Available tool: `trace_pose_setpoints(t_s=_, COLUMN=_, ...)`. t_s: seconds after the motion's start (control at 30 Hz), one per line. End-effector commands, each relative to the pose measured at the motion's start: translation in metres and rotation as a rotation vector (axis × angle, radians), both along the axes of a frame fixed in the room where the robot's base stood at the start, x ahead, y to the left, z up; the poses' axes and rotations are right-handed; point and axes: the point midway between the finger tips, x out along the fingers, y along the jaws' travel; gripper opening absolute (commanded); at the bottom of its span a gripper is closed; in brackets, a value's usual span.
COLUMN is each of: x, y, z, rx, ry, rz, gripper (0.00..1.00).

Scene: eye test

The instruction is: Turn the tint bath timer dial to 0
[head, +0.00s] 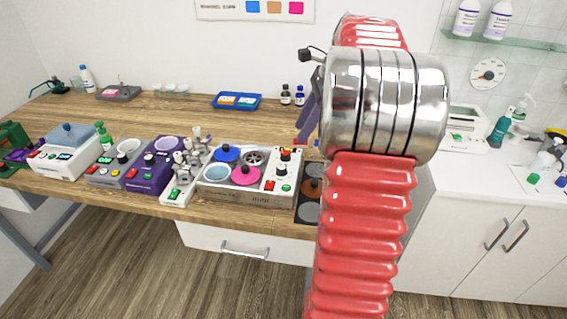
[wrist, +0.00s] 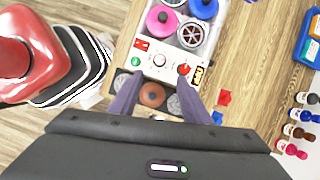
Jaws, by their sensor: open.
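The tint bath looks to be the white unit with round pink and blue lids (head: 222,183) on the wooden bench; its lidded part also shows at the top of the wrist view (wrist: 176,28). The dial's setting is too small to read. My gripper (wrist: 158,80) is open and empty, its two purple fingers spread near the panel's edge. In the head view my arm mostly hides it.
Other bench devices, like the purple unit (head: 150,178), stand left. A blue tray (head: 237,102) and small bottles (head: 286,95) are behind. Bare wood (wrist: 250,60) lies right of the panel.

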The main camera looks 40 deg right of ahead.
Motion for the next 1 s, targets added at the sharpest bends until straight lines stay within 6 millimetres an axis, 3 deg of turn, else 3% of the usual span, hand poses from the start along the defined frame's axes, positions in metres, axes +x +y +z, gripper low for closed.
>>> trace_pose_setpoints(t_s=0.37, x=0.003, y=0.004, z=-0.011, rx=0.000, ry=0.001, rz=0.004, gripper=0.43)
trace_pose_setpoints(t_s=1.0, x=0.026, y=0.033, z=-0.098, rx=0.001, ry=0.002, rz=0.005, gripper=0.43)
